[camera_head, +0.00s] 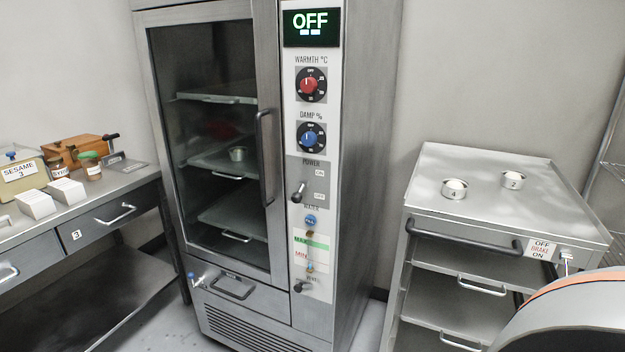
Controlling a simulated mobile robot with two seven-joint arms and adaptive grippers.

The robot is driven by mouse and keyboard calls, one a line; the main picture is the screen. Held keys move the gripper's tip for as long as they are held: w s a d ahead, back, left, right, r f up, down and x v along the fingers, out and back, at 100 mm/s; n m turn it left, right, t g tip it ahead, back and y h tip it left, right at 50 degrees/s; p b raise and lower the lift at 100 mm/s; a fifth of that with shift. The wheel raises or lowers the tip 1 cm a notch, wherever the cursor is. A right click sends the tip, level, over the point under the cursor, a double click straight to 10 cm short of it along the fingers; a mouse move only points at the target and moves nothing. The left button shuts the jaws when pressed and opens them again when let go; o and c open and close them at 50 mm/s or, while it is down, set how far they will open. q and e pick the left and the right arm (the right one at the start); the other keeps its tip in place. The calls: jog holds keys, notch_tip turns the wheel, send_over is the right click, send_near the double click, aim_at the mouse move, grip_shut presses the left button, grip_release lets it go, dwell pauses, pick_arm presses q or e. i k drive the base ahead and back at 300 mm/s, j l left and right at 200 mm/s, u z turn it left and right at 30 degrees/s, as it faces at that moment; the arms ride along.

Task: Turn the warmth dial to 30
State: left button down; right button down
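The warmth dial (311,85) is a red knob on a black scale in the head view, high on the white control panel of a steel cabinet. Its pointer looks to be near the top, by the OFF mark; the small scale numbers are hard to read. The display (311,27) above it reads OFF. The blue damp dial (311,138) sits just below. A power lever (299,192) is lower on the panel, between ON and OFF labels. Neither gripper shows in this view.
The cabinet's glass door (206,140) with a dark handle (265,157) is shut. A bench (100,195) with boxes and jars stands left. A steel trolley (490,222) with two small tins stands right. A grey and orange rounded shape fills the lower right corner.

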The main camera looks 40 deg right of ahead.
aim_at(309, 85)
jog(key=z, duration=1.1)
